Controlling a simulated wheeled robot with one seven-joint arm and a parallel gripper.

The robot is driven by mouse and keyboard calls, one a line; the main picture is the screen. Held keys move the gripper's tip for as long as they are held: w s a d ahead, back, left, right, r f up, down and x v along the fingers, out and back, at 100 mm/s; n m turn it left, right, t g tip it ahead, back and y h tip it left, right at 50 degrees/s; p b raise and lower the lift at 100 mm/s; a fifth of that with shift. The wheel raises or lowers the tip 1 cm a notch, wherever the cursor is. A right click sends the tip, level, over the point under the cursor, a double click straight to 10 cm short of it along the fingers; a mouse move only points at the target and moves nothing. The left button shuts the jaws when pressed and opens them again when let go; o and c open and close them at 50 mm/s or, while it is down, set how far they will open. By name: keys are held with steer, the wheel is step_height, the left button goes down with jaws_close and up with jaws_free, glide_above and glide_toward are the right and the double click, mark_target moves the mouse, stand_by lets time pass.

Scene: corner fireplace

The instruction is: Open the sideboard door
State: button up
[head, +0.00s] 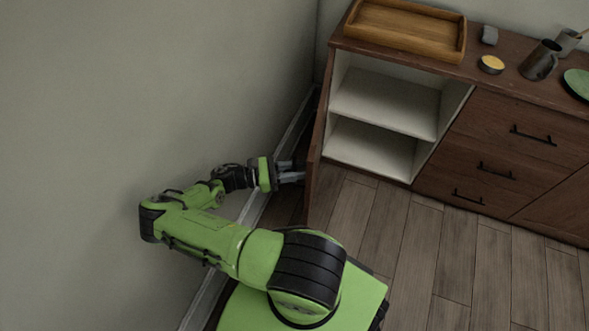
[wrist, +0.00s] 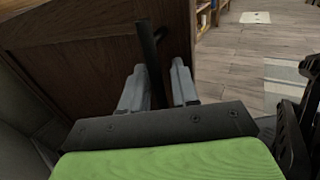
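The dark brown sideboard (head: 470,150) stands against the back wall. Its left door (head: 317,150) is swung wide open, seen nearly edge-on in the head view, and shows a white compartment with a shelf. My gripper (head: 298,177) is at the outer face of this door, near its free edge. In the wrist view the door (wrist: 80,45) fills the upper left. Its black bar handle (wrist: 149,42) reaches down toward the gap between my two grey fingers (wrist: 158,72). The fingers stand apart, with a visible gap. Contact with the handle cannot be told.
A wooden tray (head: 408,28), a yellow-topped tin (head: 491,64), a dark mug (head: 540,60) and a green plate (head: 579,82) are on the sideboard top. The left wall (head: 150,80) is close to my arm. The wooden floor (head: 450,250) before the drawers is clear.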

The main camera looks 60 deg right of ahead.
mark_target(295, 159)
step_height(295, 159, up, 10)
steer(key=p, duration=0.3)
steer(key=shift+p, duration=0.4)
